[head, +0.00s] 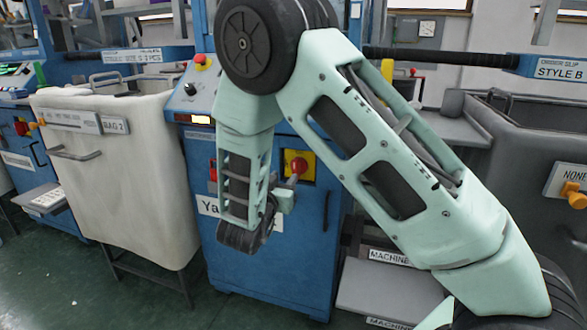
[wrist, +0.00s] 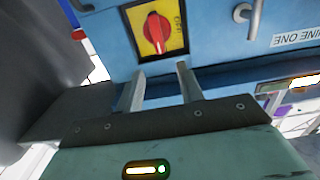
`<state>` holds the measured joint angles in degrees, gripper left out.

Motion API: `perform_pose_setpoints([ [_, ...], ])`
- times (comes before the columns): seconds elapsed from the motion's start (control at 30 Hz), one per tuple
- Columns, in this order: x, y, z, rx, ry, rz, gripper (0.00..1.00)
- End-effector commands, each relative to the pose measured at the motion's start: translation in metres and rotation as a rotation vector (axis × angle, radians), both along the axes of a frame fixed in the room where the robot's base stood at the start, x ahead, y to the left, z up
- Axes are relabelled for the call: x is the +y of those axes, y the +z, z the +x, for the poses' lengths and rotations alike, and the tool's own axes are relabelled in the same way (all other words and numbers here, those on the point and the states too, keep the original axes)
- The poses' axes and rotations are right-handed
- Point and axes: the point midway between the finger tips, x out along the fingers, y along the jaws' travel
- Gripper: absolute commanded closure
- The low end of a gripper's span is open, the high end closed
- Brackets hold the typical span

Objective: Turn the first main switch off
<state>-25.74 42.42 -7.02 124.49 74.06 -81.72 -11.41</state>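The main switch is a red rotary knob (head: 298,165) on a yellow plate, on the blue front of the middle machine. In the wrist view the red knob (wrist: 157,28) sits near the top, its grip roughly upright in the picture. The fingers do not visibly touch the knob. In the head view my gripper (head: 284,198) is just below and left of the switch, and my arm hides part of the machine front.
A pale fabric bin (head: 130,170) stands left of the machine and a dark grey bin (head: 520,150) right. A red button (head: 199,59) sits on the machine's upper panel. A door handle (head: 326,207) is right of the switch. Another red switch (head: 21,128) shows far left.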

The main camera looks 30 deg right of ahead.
Motion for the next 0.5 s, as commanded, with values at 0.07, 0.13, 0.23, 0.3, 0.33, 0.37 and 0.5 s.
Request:
perform_pose_setpoints([
  [0.07, -0.015, -0.001, 0.01, -0.001, -0.004, 0.0, 0.63],
  [0.13, -0.027, -0.001, 0.019, -0.003, -0.004, 0.0, 0.63],
  [0.23, -0.042, -0.001, 0.031, -0.001, -0.003, 0.0, 0.63],
  [0.3, -0.051, -0.001, 0.039, 0.0, -0.002, 0.0, 0.63],
  [0.33, -0.055, -0.001, 0.041, 0.0, -0.002, 0.0, 0.63],
  [0.37, -0.058, -0.001, 0.044, -0.001, -0.001, -0.001, 0.63],
  [0.5, -0.068, -0.001, 0.053, 0.001, 0.001, 0.001, 0.63],
])
